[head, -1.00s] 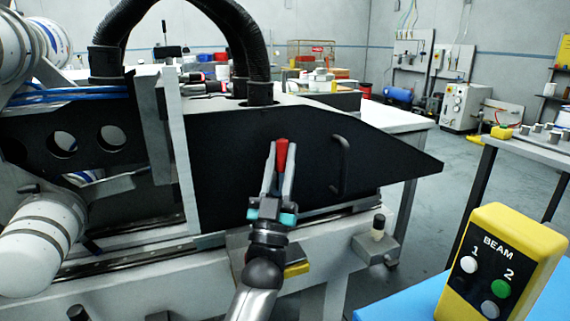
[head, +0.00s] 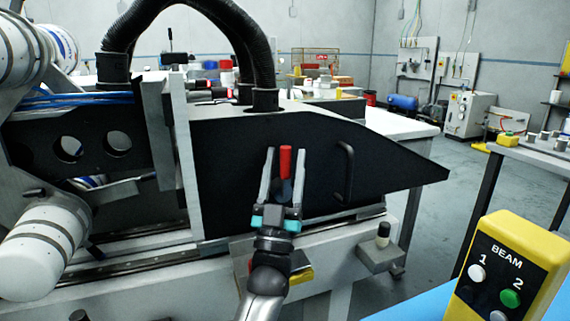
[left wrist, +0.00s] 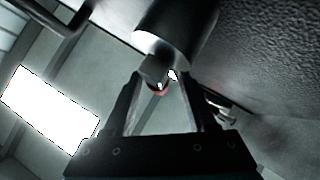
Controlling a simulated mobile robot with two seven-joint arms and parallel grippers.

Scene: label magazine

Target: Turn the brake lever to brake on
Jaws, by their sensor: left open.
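The brake lever shows as a red handle (head: 285,163) standing about upright in front of the black side panel of the machine. My left gripper (head: 286,154) is open, with one finger on each side of the red handle and a visible gap at both sides. The lever's lower part is partly hidden by the gripper. In the left wrist view a dark round hub with a grey shaft (left wrist: 154,68) and a bit of red at its end lies between the spread fingers (left wrist: 161,80). I see no brake marking. My right gripper is out of view.
A black bar handle (head: 346,172) stands on the black panel (head: 400,173) just right of the lever. A grey block with a knob (head: 382,250) sits lower right. A yellow BEAM control box (head: 530,245) stands at the right front. Black hoses (head: 262,50) rise behind.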

